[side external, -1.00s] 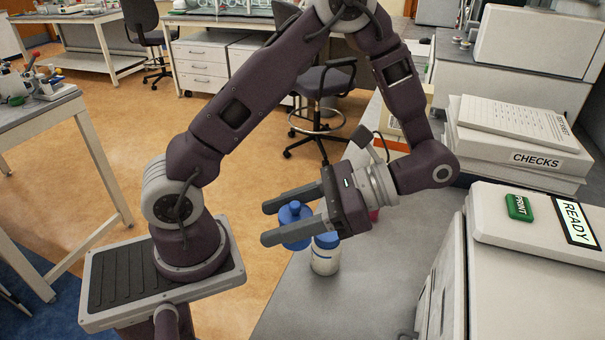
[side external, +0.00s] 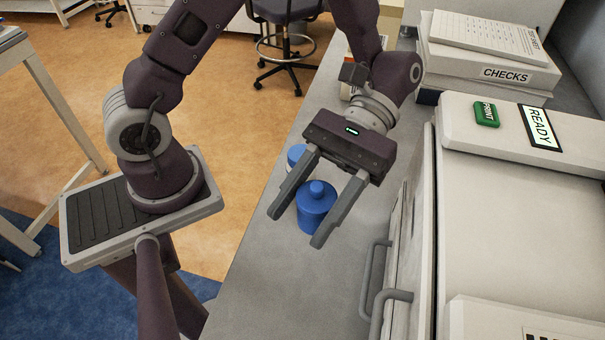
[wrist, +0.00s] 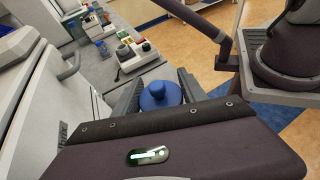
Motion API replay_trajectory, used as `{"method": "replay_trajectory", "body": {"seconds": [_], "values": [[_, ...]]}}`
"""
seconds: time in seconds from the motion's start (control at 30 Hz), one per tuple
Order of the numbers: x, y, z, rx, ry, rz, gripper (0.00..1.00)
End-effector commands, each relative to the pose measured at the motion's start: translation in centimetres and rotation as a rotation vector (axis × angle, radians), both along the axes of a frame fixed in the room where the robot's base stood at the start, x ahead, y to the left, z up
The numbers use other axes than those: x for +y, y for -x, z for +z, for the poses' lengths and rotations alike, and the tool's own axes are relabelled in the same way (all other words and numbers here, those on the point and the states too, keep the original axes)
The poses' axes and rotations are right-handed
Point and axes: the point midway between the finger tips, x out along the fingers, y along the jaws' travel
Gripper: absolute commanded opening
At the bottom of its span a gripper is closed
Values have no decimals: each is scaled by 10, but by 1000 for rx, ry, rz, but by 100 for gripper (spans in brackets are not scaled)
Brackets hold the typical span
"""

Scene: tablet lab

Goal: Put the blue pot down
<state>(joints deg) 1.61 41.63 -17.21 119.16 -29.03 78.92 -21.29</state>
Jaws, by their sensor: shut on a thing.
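The blue pot (side external: 316,208), with a round knob on its lid, is between the two fingers of my gripper (side external: 296,228). My gripper is shut on it. The pot looks upright over the grey bench (side external: 262,272); I cannot tell whether its base touches the bench. In the wrist view the blue pot (wrist: 160,96) is between the fingers of my gripper (wrist: 158,88), its lower part hidden by my gripper's body.
A white bottle with a blue cap (side external: 297,154) stands just behind, partly hidden by my finger. A pale machine with grey handles (side external: 388,300) is close on the right. The bench's left edge drops to the floor. Bench in front of the pot is clear.

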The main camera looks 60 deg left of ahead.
Motion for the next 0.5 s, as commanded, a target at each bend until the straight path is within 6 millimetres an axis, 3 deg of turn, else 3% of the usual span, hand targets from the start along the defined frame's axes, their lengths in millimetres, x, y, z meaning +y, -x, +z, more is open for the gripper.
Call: {"method": "replay_trajectory", "body": {"seconds": [0.1,0.5], "values": [[0,1,-25,6,0,-1,12],[0,0,-75,2,0,-2,12]]}}
